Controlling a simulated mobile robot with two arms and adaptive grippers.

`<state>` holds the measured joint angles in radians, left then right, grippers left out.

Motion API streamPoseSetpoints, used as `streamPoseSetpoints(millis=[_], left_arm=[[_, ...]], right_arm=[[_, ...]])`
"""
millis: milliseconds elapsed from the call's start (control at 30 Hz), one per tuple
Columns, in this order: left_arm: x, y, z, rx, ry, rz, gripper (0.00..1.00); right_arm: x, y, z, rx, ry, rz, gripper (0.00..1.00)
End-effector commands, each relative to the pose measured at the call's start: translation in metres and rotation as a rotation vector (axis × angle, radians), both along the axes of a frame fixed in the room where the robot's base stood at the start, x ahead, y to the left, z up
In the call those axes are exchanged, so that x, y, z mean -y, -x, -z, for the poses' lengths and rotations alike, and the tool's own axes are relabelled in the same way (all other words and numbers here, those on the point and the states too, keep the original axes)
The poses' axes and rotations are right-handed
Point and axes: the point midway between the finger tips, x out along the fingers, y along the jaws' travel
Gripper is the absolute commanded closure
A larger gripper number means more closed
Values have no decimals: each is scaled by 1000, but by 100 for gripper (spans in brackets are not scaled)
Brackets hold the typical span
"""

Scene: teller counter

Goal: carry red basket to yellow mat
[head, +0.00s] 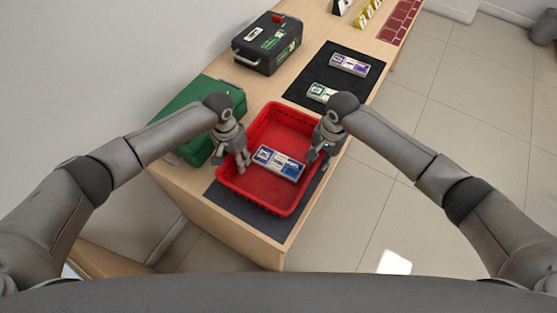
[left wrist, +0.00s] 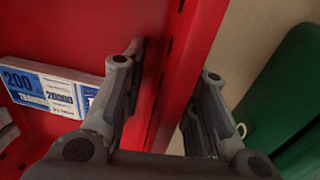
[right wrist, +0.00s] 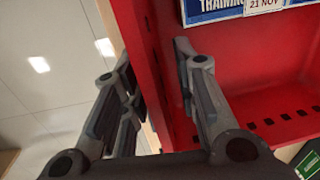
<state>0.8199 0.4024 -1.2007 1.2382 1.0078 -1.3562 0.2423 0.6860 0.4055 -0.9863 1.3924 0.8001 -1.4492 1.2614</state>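The red basket (head: 268,185) stands on a dark mat (head: 240,208) at the near end of the counter. A blue-and-white banknote bundle (head: 279,163) lies in it and also shows in the left wrist view (left wrist: 50,88). My left gripper (head: 232,158) straddles the basket's left wall, one finger inside and one outside. My right gripper (head: 322,150) straddles the right wall the same way. In both wrist views the fingers look spread, with the wall between them; firm contact is not visible. I cannot make out a yellow mat in these views.
A green case (head: 200,110) stands close left of the basket. A black case (head: 267,45) is further back. A dark mat (head: 320,72) holds a purple bundle (head: 350,65) and a green bundle (head: 321,92). A red mat (head: 400,20) and a yellow item (head: 367,13) are at the far end.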

Motion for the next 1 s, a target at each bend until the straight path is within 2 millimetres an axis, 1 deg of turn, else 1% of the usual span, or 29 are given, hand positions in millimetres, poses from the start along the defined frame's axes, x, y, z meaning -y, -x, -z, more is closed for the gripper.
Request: streamPoseSetpoints(millis=[267, 367, 500, 1000], left_arm=[[0, 0, 2, 0, 0, 0, 72], [0, 0, 1, 0, 0, 0, 83], [0, 0, 1, 0, 0, 0, 100], [0, 0, 0, 1, 0, -1, 100]], right_arm=[[0, 0, 1, 0, 0, -1, 72], [0, 0, 1, 0, 0, -1, 83], [0, 0, 1, 0, 0, -1, 100], [0, -1, 0, 1, 0, -1, 100]])
